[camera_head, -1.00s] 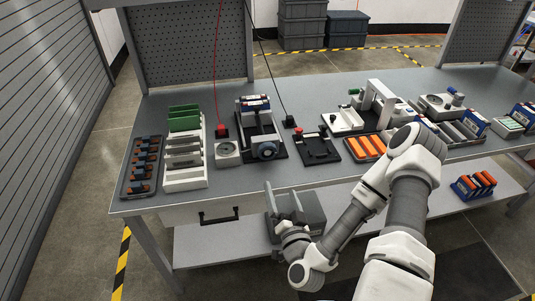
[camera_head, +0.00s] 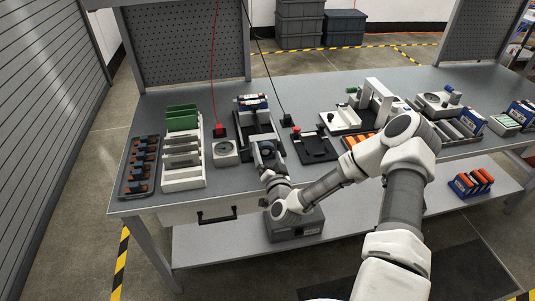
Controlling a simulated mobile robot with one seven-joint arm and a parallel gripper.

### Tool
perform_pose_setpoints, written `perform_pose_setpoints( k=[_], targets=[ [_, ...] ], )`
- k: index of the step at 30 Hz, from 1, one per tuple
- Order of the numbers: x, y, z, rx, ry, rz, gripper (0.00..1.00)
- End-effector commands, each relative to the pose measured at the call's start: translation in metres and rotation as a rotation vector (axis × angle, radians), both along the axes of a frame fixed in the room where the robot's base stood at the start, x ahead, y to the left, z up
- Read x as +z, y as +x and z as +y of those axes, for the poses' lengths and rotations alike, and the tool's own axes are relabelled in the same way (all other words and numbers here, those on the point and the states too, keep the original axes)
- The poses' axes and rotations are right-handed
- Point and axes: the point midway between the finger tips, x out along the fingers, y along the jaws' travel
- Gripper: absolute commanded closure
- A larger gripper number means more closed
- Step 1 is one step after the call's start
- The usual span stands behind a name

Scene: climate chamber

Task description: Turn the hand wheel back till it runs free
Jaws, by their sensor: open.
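The hand wheel (camera_head: 267,147) is a small dark blue-grey wheel at the front end of a black fixture (camera_head: 262,119) on the bench. The fixture carries a blue and white block (camera_head: 252,102) at its back. My gripper (camera_head: 267,154) is open at the front of the hand wheel, with its fingers toward the wheel's two sides. The gripper hides much of the wheel. I cannot tell whether the fingers touch it.
A white dial box (camera_head: 225,154) stands close on the left, and a black clamp plate (camera_head: 316,147) on the right. A white rack (camera_head: 183,176) and a dark tray (camera_head: 140,167) stand further left. A grey box (camera_head: 295,228) sits on the lower shelf.

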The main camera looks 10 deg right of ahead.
Motion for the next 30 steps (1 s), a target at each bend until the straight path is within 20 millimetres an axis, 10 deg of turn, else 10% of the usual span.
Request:
perform_pose_setpoints(
  k=[7,20,30],
  targets=[
    [-0.0001,0.0005,0.0001,0.0,0.0,0.0,0.0],
    [0.0,0.0002,0.0,0.0,0.0,0.0,0.77],
    [-0.0003,0.0001,0.0006,0.002,-0.056,-0.001,0.77]
  ],
)
